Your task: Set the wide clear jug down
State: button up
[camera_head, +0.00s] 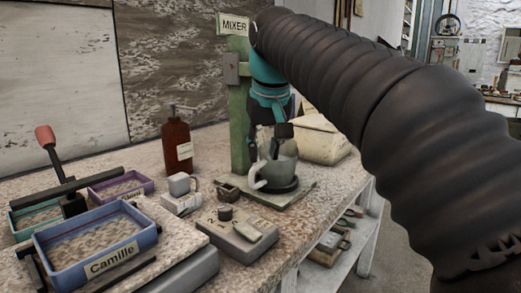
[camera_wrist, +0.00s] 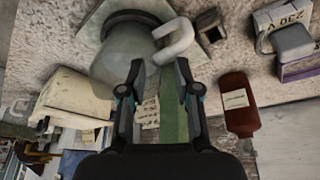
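The wide clear jug (camera_head: 283,151) stands upright on a dark round plate (camera_head: 291,190) on the mixer's base, with its pale handle (camera_head: 257,182) toward the front left. In the wrist view the greyish, see-through jug (camera_wrist: 122,55) is at the upper left, its white handle (camera_wrist: 178,42) on its right side. My gripper (camera_wrist: 160,68) has its two dark fingers apart, with the lower end of the handle near the gap between the tips. Contact cannot be made out.
A green mixer post (camera_head: 238,110) stands just behind the jug. A red-brown bottle (camera_head: 177,146) is to the left. Blue (camera_head: 44,246) and purple trays (camera_head: 92,195) fill the left.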

jog(key=s+d+b, duration=0.1)
jog(key=s+d, duration=0.1)
jog(key=s, duration=0.6)
jog(key=shift+s, duration=0.3)
jog(key=shift+a, duration=0.1)
